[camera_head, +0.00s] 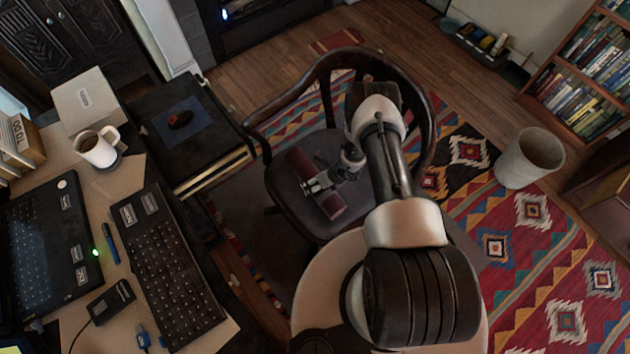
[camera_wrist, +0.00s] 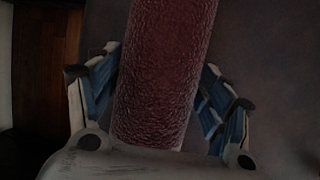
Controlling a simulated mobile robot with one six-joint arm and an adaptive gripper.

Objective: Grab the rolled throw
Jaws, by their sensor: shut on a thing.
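The rolled throw (camera_head: 327,200) is a dark red, textured cylinder over the seat of the dark wooden chair (camera_head: 288,216). My gripper (camera_head: 317,184) is across the middle of the roll, and both ends of the roll stick out past it. In the wrist view the throw (camera_wrist: 165,70) runs lengthwise between the two fingers of my gripper (camera_wrist: 160,95). The fingers, with blue pads, are shut on it from both sides. I cannot tell whether the roll touches the seat or is a little above it.
The chair's curved back (camera_head: 325,62) rises behind and around my arm. A desk with a keyboard (camera_head: 165,270), a laptop (camera_head: 45,245) and a white mug (camera_head: 97,150) is at left. A grey bin (camera_head: 530,158) stands on the patterned rug (camera_head: 535,255) at right, near a bookcase (camera_head: 580,75).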

